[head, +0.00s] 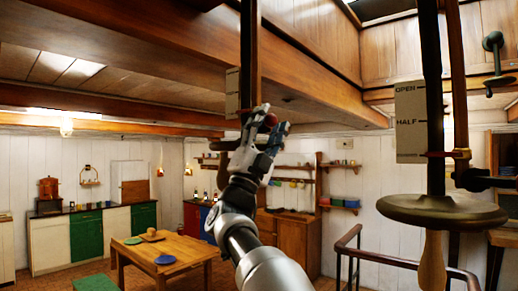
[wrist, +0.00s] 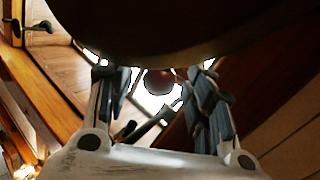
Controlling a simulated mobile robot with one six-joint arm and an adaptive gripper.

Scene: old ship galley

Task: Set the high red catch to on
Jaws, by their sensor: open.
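In the head view my gripper (head: 264,124) is raised at the lower end of a dark vertical post with a pale plate (head: 232,93) beside it. A small reddish knob (head: 270,119) shows at the fingertips. In the wrist view my gripper (wrist: 157,84) is open, and a dark red-brown round knob (wrist: 160,82) shows between the two fingers. I cannot tell whether they touch it. A large dark rounded shape (wrist: 180,30) covers the top of that view. No on marking is readable, and I cannot tell for sure which part is the high red catch.
At the right, a rod has a plate marked OPEN and HALF (head: 410,120), a red pointer (head: 440,154) and a broad round disc (head: 440,210). A wooden table (head: 180,250) stands below left. A dark rail (head: 400,263) is at lower right. Ceiling beams (head: 150,40) hang overhead.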

